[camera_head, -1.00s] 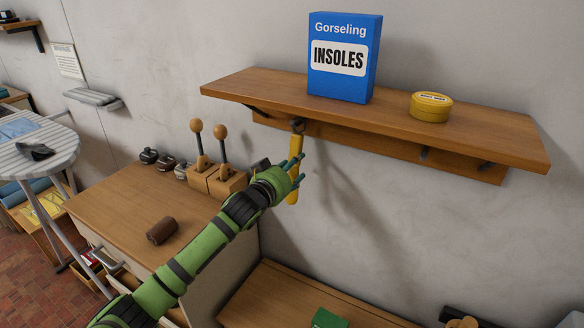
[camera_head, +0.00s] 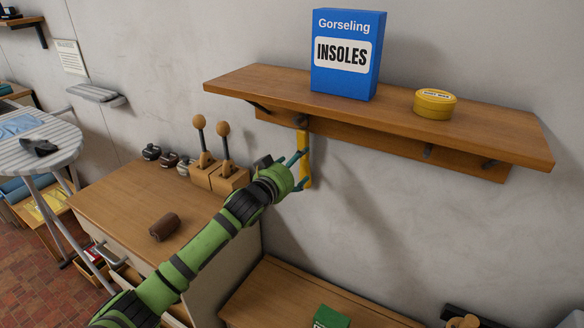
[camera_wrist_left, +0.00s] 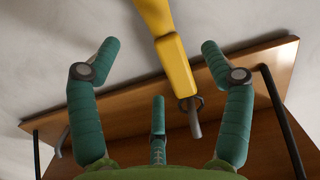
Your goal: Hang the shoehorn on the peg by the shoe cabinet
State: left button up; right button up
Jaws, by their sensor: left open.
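The yellow shoehorn (camera_head: 306,152) hangs upright below the wall shelf, its top at the leftmost peg (camera_head: 301,121). In the left wrist view, a small loop at the end of the shoehorn (camera_wrist_left: 176,64) is around the grey peg (camera_wrist_left: 195,127). My left gripper (camera_head: 298,172) is beside the shoehorn's lower part, on its left. Its teal fingers are spread apart, and in the left wrist view the shoehorn shows between the open fingertips (camera_wrist_left: 160,46) without visible grip. My right gripper is not in view.
The wooden shelf (camera_head: 390,120) holds a blue insoles box (camera_head: 347,55) and a yellow tin (camera_head: 435,103). More pegs (camera_head: 428,152) to the right are bare.

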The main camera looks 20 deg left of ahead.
pick_arm(q)
jog(key=s+r, duration=0.1)
jog(key=s, duration=1.1)
jog(key=shift+a, duration=0.45)
jog(key=a+f+g+y, duration=0.2)
jog(key=a+f+g, duration=0.15)
jog(key=f, duration=1.45)
jog(key=s+f+g, duration=0.2)
jog(key=s+f, duration=0.4)
jog(key=f, duration=0.6)
jog(key=s+f+g, duration=0.3)
jog(key=s+f, duration=0.3)
jog(key=f, duration=0.6)
jog(key=s+d+f+g, duration=0.3)
jog(key=s+d+f, duration=0.1)
jog(key=s+f, duration=0.9)
jog(key=s+d+f+m+g, duration=0.1)
jog(key=s+d+f, duration=0.1)
jog(key=s, duration=0.5)
jog(key=s+d+f+m+g, duration=0.1)
jog(key=s+d+f+g, duration=0.1)
jog(key=s, duration=0.6)
jog(key=s+d+f+g, duration=0.1)
jog(key=s+d+f, duration=0.1)
jog(key=s, duration=0.6)
jog(key=shift+d+f+m+h, duration=0.3)
jog(key=shift+d+m+h, duration=0.1)
jog(key=shift+d, duration=0.25)
